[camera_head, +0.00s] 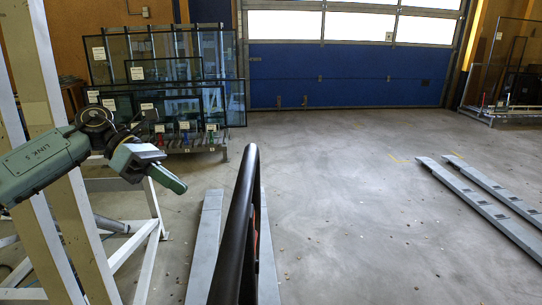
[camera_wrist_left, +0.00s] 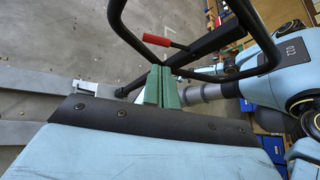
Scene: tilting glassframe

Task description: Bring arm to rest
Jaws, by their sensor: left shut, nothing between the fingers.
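My left arm enters from the left in the camera_head view. Its green gripper (camera_head: 172,179) points down and to the right, clear of the floor, to the left of a black handle bar (camera_head: 240,225). In the left wrist view the two green fingers (camera_wrist_left: 161,87) lie together, with nothing held between them. Behind the fingers in that view is a black looped handle (camera_wrist_left: 195,62) with a red lever (camera_wrist_left: 165,41). I cannot tell whether the fingers touch it. My right gripper is in neither view.
White frame beams (camera_head: 60,150) stand close to my left arm. Grey forks (camera_head: 205,245) lie on the floor by the black bar. A rack of glass panes (camera_head: 165,85) stands at the back left, and more forks (camera_head: 490,203) lie at right. The central floor is clear.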

